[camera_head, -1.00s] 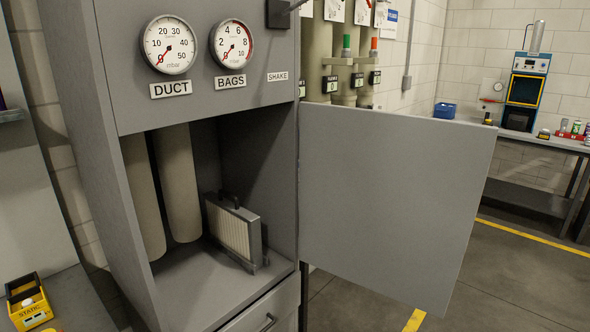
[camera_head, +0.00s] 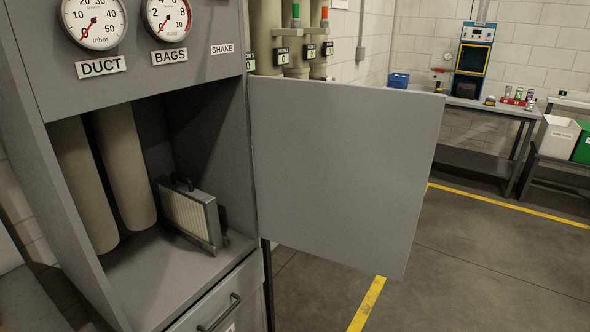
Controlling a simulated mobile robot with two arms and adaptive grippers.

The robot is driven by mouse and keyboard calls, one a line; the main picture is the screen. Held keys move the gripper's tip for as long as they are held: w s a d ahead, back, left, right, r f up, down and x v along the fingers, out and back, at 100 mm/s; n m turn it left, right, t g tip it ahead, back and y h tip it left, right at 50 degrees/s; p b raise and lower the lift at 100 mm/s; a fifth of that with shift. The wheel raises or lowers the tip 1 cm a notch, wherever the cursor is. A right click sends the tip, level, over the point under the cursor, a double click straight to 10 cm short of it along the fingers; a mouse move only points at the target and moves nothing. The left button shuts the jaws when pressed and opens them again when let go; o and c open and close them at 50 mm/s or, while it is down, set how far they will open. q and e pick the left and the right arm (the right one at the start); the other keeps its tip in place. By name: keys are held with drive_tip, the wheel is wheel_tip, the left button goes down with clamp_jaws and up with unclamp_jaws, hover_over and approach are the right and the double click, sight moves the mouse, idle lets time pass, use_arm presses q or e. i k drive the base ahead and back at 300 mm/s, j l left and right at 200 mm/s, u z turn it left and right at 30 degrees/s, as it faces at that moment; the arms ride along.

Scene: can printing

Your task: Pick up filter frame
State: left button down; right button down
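The filter frame (camera_head: 188,215) is a grey-edged panel with a pale pleated face and a dark handle on top. It stands upright on the floor of the open grey cabinet (camera_head: 140,300), near the right inner wall. It looks to be held in a low slot or bracket at its right end. Neither of my grippers is in view.
The cabinet door (camera_head: 345,175) stands wide open to the right. Two beige filter bags (camera_head: 125,165) hang left of the frame. A drawer with a handle (camera_head: 220,312) is below. Open floor (camera_head: 470,260) lies to the right, with workbenches (camera_head: 500,110) behind.

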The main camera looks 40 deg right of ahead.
sight(195, 211)
drive_tip(key=l+u, duration=0.45)
drive_tip(key=l, duration=0.3)
drive_tip(key=l+u, duration=0.4)
drive_tip(key=l, duration=0.4)
drive_tip(key=k+l, duration=0.1)
drive_tip(key=l, duration=0.35)
drive_tip(key=l+u, duration=0.1)
drive_tip(key=l, duration=0.4)
drive_tip(key=k+l, duration=0.15)
drive_tip(key=l, duration=0.3)
drive_tip(key=k+l, duration=0.1)
drive_tip(key=l, duration=0.35)
drive_tip(key=k+l+u, duration=0.1)
drive_tip(key=l, duration=0.4)
drive_tip(key=k+l, duration=0.15)
drive_tip(key=l, duration=0.3)
drive_tip(key=i+j, duration=0.1)
drive_tip(key=u, duration=0.05)
